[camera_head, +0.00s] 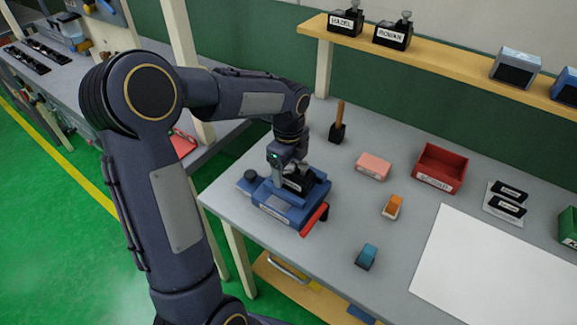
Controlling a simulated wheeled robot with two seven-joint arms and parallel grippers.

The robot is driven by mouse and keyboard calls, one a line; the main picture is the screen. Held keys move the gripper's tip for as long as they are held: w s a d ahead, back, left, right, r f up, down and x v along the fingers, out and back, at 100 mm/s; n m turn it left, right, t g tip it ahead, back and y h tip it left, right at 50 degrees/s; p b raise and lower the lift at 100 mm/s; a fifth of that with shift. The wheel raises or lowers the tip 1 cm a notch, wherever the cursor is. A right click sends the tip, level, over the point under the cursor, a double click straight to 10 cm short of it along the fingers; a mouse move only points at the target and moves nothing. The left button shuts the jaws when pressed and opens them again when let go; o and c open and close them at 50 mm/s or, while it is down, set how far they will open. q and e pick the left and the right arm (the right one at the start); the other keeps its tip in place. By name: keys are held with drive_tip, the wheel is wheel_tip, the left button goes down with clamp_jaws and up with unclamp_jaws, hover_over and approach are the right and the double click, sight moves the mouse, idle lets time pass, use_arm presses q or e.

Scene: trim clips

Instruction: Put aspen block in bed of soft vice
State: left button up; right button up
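A blue soft vice (277,208) with a red handle (314,219) stands at the near left of the grey table. A black block (299,182) with a pale label sits low at the vice's bed, between its blue jaws. The label is too small to read, so I cannot tell if it is the aspen block. My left gripper (292,178) points down right at the block's top. Its fingers overlap the block, and whether they are shut on it is unclear. My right gripper is out of view.
Black blocks labelled HAZEL (345,22) and ROWAN (392,36) stand on the wooden shelf (440,65). A red bin (440,168), pink block (373,166), orange-topped block (392,206), teal block (366,256) and white sheet (490,270) lie right of the vice.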

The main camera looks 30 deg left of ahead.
sight(289, 168)
use_arm(q)
drive_tip(key=shift+r, duration=0.1)
drive_tip(key=shift+r, duration=0.25)
wheel_tip(289, 168, up, 10)
drive_tip(key=r, duration=0.1)
drive_tip(key=s+r+n+t, duration=0.1)
drive_tip(key=s+r+n, duration=0.1)
drive_tip(key=s+n, duration=0.25)
drive_tip(key=s+d+f+n+t+h, duration=0.2)
drive_tip(key=s+d+f+n, duration=0.1)
drive_tip(key=s+n, duration=0.5)
drive_tip(key=s+d+f+n+t+h, duration=0.1)
drive_tip(key=s+d+f+n+t, duration=0.1)
drive_tip(key=s+n, duration=0.6)
drive_tip(key=shift+s+d+f+t+h, duration=0.35)
drive_tip(key=shift+s+d+f, duration=0.4)
drive_tip(key=shift+d, duration=0.4)
drive_tip(key=shift+s+r, duration=0.1)
